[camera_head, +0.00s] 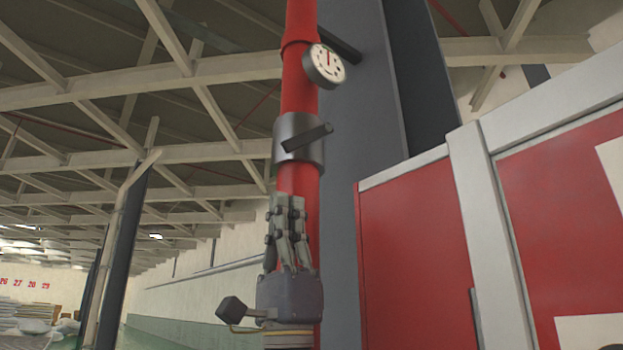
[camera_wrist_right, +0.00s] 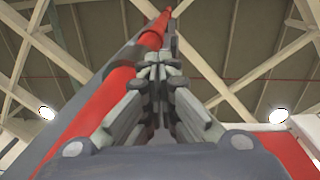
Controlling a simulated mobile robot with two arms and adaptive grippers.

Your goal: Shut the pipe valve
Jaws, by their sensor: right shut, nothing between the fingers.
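A red vertical pipe (camera_head: 300,95) runs up the middle of the head view. A grey metal valve collar (camera_head: 287,128) sits around it, with a dark lever handle (camera_head: 307,138) sticking out to the right and slightly upward. My right gripper (camera_head: 287,203) points up just below the collar, in front of the pipe. Its fingers are shut and hold nothing. In the right wrist view the shut fingers (camera_wrist_right: 158,75) point up along the red pipe (camera_wrist_right: 122,80). The handle cannot be made out clearly there. My left gripper is out of view.
A round white gauge (camera_head: 326,66) is mounted on the pipe above the valve. A grey column (camera_head: 345,150) stands right behind the pipe. A red panel with a pale frame (camera_head: 403,250) stands to the right. Space left of the pipe is open.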

